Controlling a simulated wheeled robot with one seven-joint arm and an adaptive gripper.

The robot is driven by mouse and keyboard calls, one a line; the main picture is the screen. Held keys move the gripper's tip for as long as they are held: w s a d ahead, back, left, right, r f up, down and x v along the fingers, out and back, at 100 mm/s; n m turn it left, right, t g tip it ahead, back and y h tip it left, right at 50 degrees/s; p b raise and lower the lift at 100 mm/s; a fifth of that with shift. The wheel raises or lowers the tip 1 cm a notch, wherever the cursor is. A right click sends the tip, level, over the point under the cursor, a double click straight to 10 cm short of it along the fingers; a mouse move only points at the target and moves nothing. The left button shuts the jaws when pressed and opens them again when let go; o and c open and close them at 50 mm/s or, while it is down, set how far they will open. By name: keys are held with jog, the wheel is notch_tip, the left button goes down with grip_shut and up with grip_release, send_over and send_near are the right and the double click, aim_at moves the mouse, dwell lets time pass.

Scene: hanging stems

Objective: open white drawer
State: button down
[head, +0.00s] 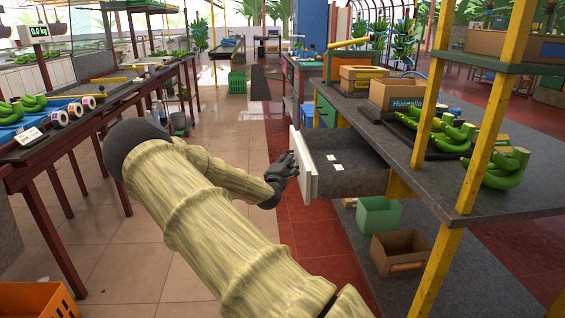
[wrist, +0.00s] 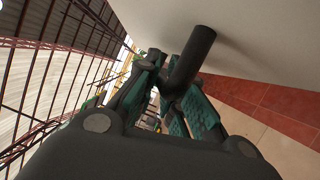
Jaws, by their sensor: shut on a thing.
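The white drawer (head: 308,165) is in the head view, pulled out from under the grey workbench at the right. Its grey inside shows, with a few small white cards in it. My gripper (head: 284,172) is at the outer face of the drawer's white front. In the wrist view the white drawer front (wrist: 255,40) fills the upper right, with a dark bar handle (wrist: 192,58) standing off it. My gripper's green-padded fingers (wrist: 172,100) are shut on the handle, one on each side of it. The far end of the handle is hidden behind the fingers.
A green bin (head: 379,216) and a brown box (head: 400,253) sit on the shelf below the drawer. A yellow post (head: 432,105) stands just right of it. Bananas (head: 503,168) lie on the workbench. The tiled aisle left of the drawer is open; a long table (head: 75,140) borders it.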

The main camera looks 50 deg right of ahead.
jog(key=c, duration=1.8)
grip_release()
jog(key=shift+a, duration=0.1)
jog(key=v, duration=1.1)
jog(key=shift+s+a+f, duration=0.1)
jog(key=shift+s+a, duration=0.1)
jog(key=shift+a, duration=0.15)
